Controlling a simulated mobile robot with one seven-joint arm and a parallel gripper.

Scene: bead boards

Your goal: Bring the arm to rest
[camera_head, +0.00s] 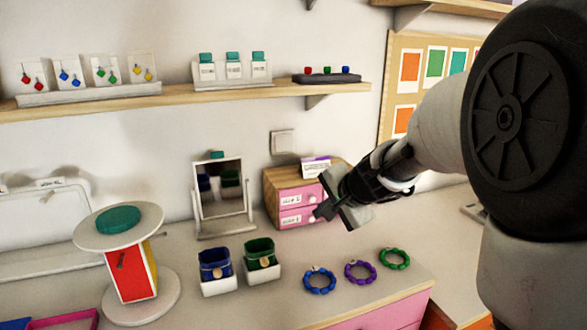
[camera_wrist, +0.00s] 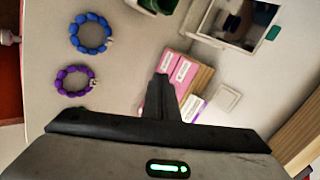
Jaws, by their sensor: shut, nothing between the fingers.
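My gripper (camera_head: 322,211) is in the air in front of the small pink-fronted drawer box (camera_head: 297,220), above the back of the table. In the wrist view my gripper (camera_wrist: 160,80) shows its fingers closed together with nothing between them. My arm reaches in from the right side of the head view and hides the right part of the drawer box. The drawer box also shows in the wrist view (camera_wrist: 183,72), just beyond the fingertips.
Blue (camera_head: 319,281), purple (camera_head: 360,272) and green (camera_head: 394,258) bead bracelets lie on the table front. Blue (camera_head: 215,265) and green (camera_head: 261,254) cups stand left of them. A mirror (camera_head: 221,190) stands behind. A wall shelf (camera_head: 180,101) runs above.

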